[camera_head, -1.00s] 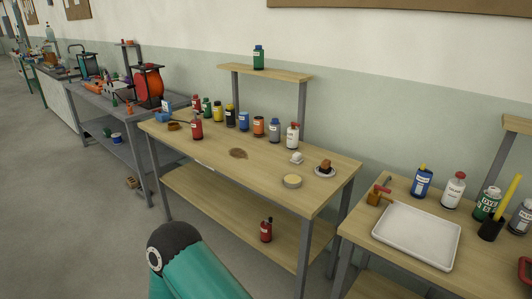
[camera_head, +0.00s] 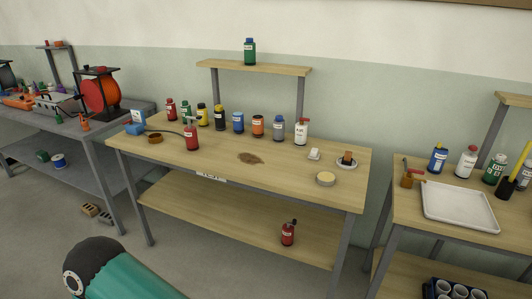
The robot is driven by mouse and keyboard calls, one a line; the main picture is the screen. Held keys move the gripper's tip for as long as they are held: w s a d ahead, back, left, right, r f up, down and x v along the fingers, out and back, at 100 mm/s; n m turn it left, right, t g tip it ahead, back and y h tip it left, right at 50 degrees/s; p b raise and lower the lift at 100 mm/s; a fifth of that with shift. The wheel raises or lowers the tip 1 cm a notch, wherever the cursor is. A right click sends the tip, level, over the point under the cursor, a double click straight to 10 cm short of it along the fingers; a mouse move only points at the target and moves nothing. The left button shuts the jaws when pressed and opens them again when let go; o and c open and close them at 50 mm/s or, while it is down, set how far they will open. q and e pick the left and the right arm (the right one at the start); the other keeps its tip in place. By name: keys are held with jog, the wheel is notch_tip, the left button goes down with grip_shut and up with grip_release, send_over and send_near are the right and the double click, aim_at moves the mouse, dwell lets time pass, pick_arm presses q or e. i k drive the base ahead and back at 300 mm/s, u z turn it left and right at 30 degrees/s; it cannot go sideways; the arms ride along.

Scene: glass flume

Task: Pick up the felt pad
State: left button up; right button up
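I cannot surely pick out the felt pad. On the middle wooden bench (camera_head: 200,165), a round, pale cream item (camera_head: 326,179) lies near the front right; it could be a pad or a shallow tin. Behind it is a small white item (camera_head: 314,155), and to the right a dark-and-brown block (camera_head: 347,158) sits on a white saucer (camera_head: 340,165). A flat brown patch (camera_head: 250,158) marks the bench's middle. A teal arm part of mine with a dark rounded end shows at bottom left. Neither gripper is in view.
Several bottles line the bench's back, with a red one (camera_head: 191,138) further forward. A green bottle (camera_head: 250,51) stands on the raised shelf (camera_head: 285,68). Another red bottle (camera_head: 288,233) is on the lower shelf. The right bench holds a white tray (camera_head: 450,206). Bricks (camera_head: 90,210) lie at left.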

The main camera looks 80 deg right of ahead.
aim_at(314, 155)
jog(key=u, duration=0.2)
jog(key=i, duration=0.9)
jog(key=z, duration=1.8)
jog(key=i, duration=0.3)
jog(key=z, duration=2.4)
jog(key=k, duration=0.4)
jog(key=z, duration=0.45)
jog(key=i, duration=1.45)
jog(key=u, duration=0.4)
